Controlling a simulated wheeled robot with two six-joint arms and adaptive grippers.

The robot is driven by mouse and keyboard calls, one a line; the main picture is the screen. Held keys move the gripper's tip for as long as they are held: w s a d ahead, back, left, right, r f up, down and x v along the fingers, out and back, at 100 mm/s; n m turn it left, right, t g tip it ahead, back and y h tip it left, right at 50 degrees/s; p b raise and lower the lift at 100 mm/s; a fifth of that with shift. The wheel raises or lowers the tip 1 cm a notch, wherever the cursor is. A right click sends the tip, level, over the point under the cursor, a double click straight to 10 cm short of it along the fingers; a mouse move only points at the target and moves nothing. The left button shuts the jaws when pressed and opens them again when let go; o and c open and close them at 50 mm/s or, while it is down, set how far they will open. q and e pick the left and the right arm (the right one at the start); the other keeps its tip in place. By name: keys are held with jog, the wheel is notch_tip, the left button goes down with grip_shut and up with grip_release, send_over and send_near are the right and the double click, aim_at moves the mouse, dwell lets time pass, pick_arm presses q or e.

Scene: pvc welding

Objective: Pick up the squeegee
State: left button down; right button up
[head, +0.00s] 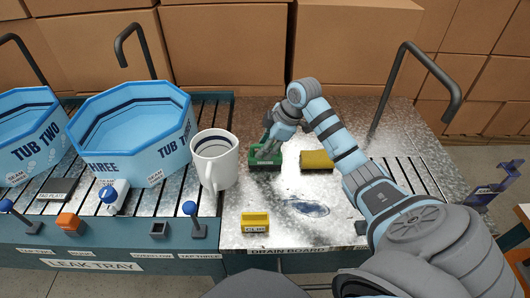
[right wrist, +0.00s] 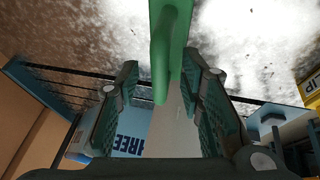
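The squeegee is most likely the green tool (head: 265,166) on the metal drain board, right of the white mug; my gripper partly covers it. Its green handle (right wrist: 168,45) comes down from the top of the right wrist view. My right gripper (head: 268,150) is over the green tool, pointing down. In the right wrist view my right gripper (right wrist: 163,100) has its fingers spread, with the end of the handle between them and a gap visible at the sides. My left gripper is not in view.
A white mug (head: 214,163) stands close left of the green tool. A yellow block (head: 317,161) lies to its right, and a small yellow labelled holder (head: 255,222) stands in front. Blue tubs (head: 130,125) stand at left. Black bent rails (head: 432,72) rise at the back.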

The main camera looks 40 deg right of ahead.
jog(key=shift+w+f, duration=0.1)
jog(key=shift+f, duration=0.1)
grip_shut()
jog(key=shift+r, duration=0.1)
notch_tip(320, 180, up, 20)
jog(key=p, duration=0.7)
jog(key=c, duration=0.8)
grip_release()
jog(key=shift+a, duration=0.15)
grip_shut()
